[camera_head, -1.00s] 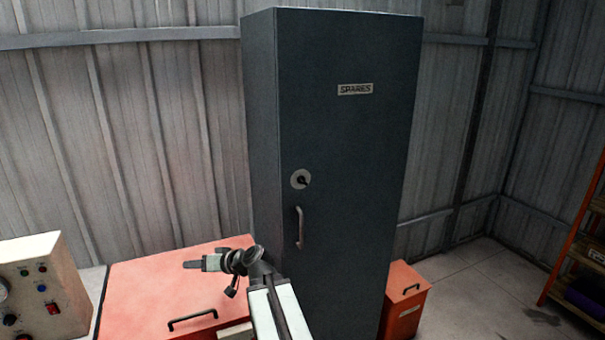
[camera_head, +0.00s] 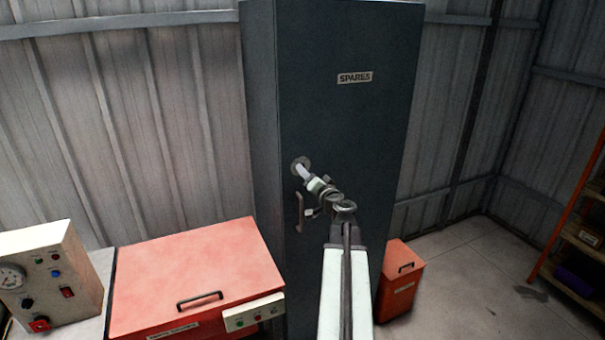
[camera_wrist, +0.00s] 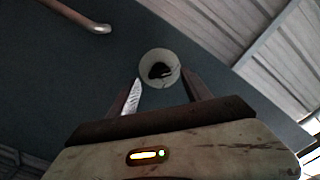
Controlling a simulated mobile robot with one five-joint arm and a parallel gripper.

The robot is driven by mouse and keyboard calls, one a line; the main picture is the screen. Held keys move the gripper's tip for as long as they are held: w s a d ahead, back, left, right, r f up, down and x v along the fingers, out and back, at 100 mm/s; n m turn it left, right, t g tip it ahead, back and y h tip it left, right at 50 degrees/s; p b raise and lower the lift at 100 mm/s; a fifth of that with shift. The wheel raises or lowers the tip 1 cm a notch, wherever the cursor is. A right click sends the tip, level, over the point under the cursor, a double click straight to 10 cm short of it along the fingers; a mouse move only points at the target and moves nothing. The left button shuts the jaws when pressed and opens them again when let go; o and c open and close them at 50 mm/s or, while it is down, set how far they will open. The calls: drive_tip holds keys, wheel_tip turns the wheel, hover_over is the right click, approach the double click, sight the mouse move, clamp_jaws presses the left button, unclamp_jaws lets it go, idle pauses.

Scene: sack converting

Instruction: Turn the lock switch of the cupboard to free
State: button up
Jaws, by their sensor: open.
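The dark blue-grey cupboard (camera_head: 360,130) stands upright against the wall with its door closed. Its lock switch (camera_head: 297,164), a dark knob on a round pale plate, sits near the door's left edge, above the handle. The switch (camera_wrist: 158,67) also shows in the wrist view, ahead of and between my fingertips. My gripper (camera_head: 306,174) is in front of the plate and partly hides it. In the wrist view my gripper (camera_wrist: 161,84) is open, one finger on each side of the plate. I cannot tell whether the fingers touch the knob or which way it points.
The door handle (camera_head: 299,212) is just below my gripper. A red chest (camera_head: 195,265) and a control box (camera_head: 48,275) stand at the left. A small red bin (camera_head: 402,280) is right of the cupboard, and an orange shelf (camera_head: 580,240) is at the far right.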

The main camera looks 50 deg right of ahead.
drive_tip(key=x, duration=0.2)
drive_tip(key=shift+w+d, duration=0.1)
drive_tip(key=shift+w, duration=0.25)
drive_tip(key=shift+c, duration=0.4)
